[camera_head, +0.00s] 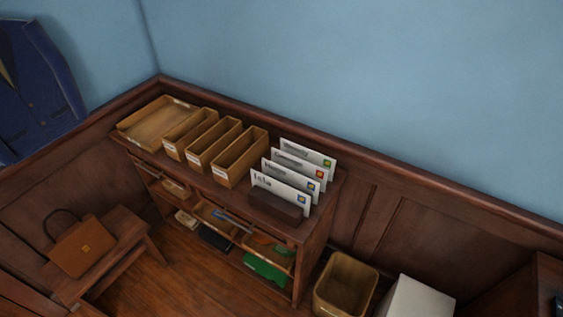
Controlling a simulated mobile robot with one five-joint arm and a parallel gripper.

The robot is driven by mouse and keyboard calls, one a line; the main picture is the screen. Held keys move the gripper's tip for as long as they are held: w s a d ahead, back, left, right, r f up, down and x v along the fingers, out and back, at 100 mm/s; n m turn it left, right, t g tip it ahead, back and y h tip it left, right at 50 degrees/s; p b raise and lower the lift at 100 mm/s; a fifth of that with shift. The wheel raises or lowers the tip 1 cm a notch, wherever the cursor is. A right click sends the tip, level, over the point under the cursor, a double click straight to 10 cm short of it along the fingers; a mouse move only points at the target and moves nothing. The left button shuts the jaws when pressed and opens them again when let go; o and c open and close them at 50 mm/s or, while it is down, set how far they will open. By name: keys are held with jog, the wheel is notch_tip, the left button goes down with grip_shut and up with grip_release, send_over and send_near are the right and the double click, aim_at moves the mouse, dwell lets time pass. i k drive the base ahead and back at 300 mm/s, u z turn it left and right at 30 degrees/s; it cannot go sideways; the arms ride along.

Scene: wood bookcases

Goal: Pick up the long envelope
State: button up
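Several white envelopes stand upright in a row in a dark wooden holder (275,206) at the right end of the low bookcase top. The front envelope (277,189) reads "Isla" and has a blue stamp. The rear envelope (306,156) has a green stamp, and those between are partly hidden by the ones in front. They look similar in size, and I cannot tell which is the long one. My gripper is not in view.
Three narrow wooden boxes (239,158) and a flat wooden tray (155,122) stand left of the envelopes. Below are cluttered shelves. A waste bin (345,286) and white box (417,299) stand right. A brown bag (82,246) sits on a bench (127,227) at left.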

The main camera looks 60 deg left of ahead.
aim_at(327, 163)
jog(key=z, duration=5.55)
jog(key=i, duration=0.1)
jog(key=z, duration=3.05)
jog(key=i, duration=1)
jog(key=u, duration=0.05)
